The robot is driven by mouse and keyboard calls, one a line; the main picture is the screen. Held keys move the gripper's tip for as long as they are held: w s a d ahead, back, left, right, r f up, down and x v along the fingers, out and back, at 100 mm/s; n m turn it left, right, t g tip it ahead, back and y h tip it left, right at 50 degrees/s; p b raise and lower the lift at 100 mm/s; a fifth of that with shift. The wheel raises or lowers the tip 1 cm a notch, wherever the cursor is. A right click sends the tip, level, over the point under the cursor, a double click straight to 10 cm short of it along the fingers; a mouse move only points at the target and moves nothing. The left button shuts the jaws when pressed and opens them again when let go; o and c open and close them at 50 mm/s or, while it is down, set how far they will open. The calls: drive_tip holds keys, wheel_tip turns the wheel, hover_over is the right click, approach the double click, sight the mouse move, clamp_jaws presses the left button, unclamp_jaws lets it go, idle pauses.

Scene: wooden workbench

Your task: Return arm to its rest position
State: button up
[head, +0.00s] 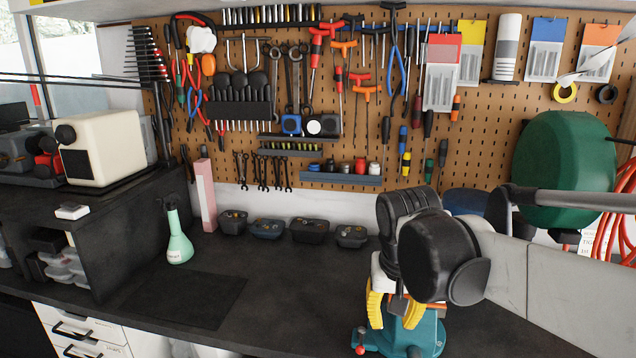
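My gripper (394,318) is at the lower right in the head view, pointing down. Its two yellow fingers are apart, so it looks open, with nothing clearly held between them. It is above or in front of a teal vise (425,340) on the bench; I cannot tell whether they touch. My arm comes in from the right edge, and its dark joint covers part of the gripper and the bench behind it.
The dark workbench (285,295) is mostly clear left of my gripper. A green bottle (179,248) and several small bins (309,231) stand towards the back. A tool-covered pegboard (480,140) rises behind. A green round object (565,168) is close to my arm.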

drive_tip(key=s+d+f+t+b, duration=0.1)
drive_tip(key=s+d+f+t, duration=0.1)
drive_tip(key=s, duration=0.4)
drive_tip(key=s+d+f+t+b, duration=0.1)
drive_tip(key=s+d+f+t, duration=0.1)
drive_tip(key=s, duration=0.4)
drive_tip(key=shift+s+d+f+n+t+y, duration=0.4)
drive_tip(key=shift+d+f, duration=0.15)
drive_tip(key=shift+f, duration=0.15)
drive_tip(key=shift+o, duration=0.3)
